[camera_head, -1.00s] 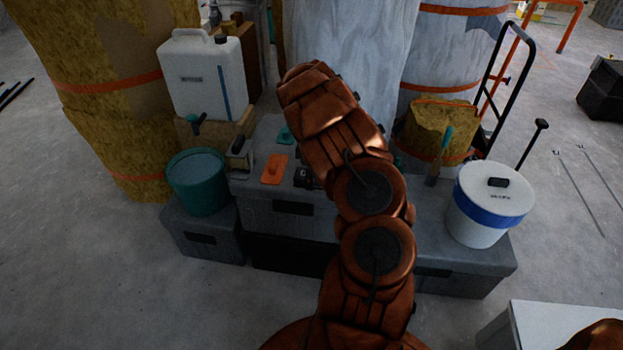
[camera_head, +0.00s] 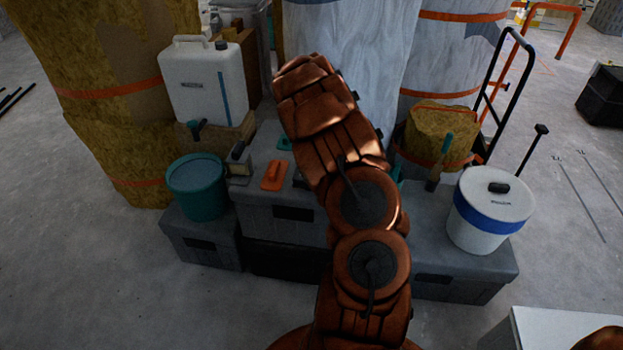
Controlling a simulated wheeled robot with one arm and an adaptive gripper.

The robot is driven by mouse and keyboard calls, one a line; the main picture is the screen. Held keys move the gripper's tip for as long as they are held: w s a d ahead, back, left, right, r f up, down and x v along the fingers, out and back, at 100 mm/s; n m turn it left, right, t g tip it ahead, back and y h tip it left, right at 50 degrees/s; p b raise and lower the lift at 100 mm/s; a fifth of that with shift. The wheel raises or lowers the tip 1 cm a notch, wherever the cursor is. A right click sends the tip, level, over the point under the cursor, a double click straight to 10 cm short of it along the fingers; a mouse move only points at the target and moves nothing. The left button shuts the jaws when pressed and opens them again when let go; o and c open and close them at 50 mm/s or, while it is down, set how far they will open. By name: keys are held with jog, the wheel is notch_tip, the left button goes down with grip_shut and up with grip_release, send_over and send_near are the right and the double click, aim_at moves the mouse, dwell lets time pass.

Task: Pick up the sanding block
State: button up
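I cannot tell for sure which tool is the sanding block. A small grey and pale block-like tool (camera_head: 238,162) stands at the left end of the grey case top, beside the teal bucket. An orange flat tool with a handle (camera_head: 273,175) lies to its right. A small teal piece (camera_head: 285,143) lies behind that, partly covered by my arm. My copper-coloured arm rises through the middle and hides the centre of the case top. My gripper is not visible, so its opening and contents are hidden.
Grey cases (camera_head: 462,262) form a low stepped platform. A teal bucket (camera_head: 197,187) and white jerrycan (camera_head: 203,82) stand left. A white lidded bucket (camera_head: 483,235) and a trowel-like tool (camera_head: 440,163) stand right. Large wrapped rolls (camera_head: 350,45) stand behind. Front-left floor is clear.

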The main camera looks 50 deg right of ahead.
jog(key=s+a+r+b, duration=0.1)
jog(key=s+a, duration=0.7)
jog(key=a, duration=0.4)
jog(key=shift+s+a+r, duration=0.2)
